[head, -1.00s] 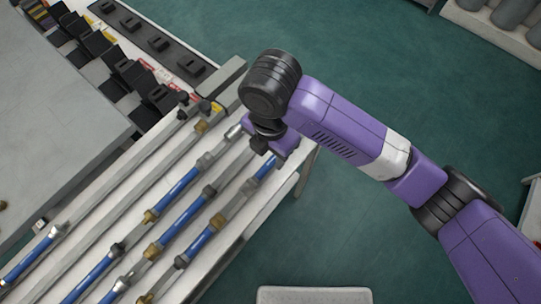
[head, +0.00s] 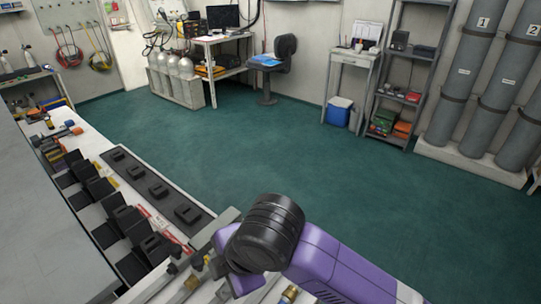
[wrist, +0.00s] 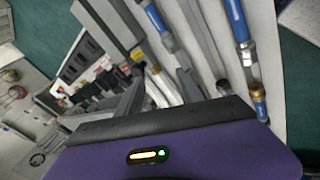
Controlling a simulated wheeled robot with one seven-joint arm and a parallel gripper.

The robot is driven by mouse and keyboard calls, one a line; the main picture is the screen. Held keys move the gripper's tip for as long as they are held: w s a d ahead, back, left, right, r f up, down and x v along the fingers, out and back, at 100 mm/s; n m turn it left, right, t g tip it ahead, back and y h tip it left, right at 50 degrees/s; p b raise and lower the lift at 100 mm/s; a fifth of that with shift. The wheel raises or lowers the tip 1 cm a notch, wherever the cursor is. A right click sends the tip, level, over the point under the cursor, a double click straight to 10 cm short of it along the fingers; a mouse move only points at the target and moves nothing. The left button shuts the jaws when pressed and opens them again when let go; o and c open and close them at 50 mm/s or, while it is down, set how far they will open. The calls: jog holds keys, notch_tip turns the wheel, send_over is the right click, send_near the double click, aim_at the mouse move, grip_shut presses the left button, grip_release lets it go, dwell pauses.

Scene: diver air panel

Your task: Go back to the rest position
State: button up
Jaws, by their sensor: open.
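My gripper (wrist: 165,130) shows in the wrist view as a purple housing with a black front edge and a small lit indicator. Blue-and-brass pipe assemblies (wrist: 241,40) lie on the panel beyond the housing in the wrist view.
A row of black clips (head: 100,190) and a dark strip with black blocks (head: 155,188) lie left of my arm. A grey surface (head: 40,225) fills the left edge. Green floor (head: 330,170) is clear ahead. Grey cylinders (head: 475,90) stand at right.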

jog(key=w+a+r+m+t+y, duration=0.3)
jog(key=a+r+m+t+y, duration=0.3)
jog(key=r, duration=0.5)
jog(key=d+r+m+t, duration=0.5)
jog(key=d+m+t, duration=0.2)
jog(key=d+m, duration=0.4)
jog(key=s+d+f+m+t+h, duration=0.2)
jog(key=s+d+f+m+h, duration=0.25)
jog(key=s+d, duration=0.2)
jog(key=s+d+f+m+t+h, duration=0.25)
jog(key=s+d+m+h, duration=0.25)
jog(key=d, duration=0.3)
jog(key=s+d+f+n+g, duration=0.1)
jog(key=s+d+f, duration=0.3)
jog(key=s, duration=0.6)
jog(key=s+d+f+n+g+h, duration=0.1)
jog(key=s+d+f+g, duration=0.3)
jog(key=s, duration=0.7)
jog(key=shift+s+d+f+g, duration=0.3)
jog(key=shift+d+f, duration=0.4)
jog(key=shift+d, duration=0.35)
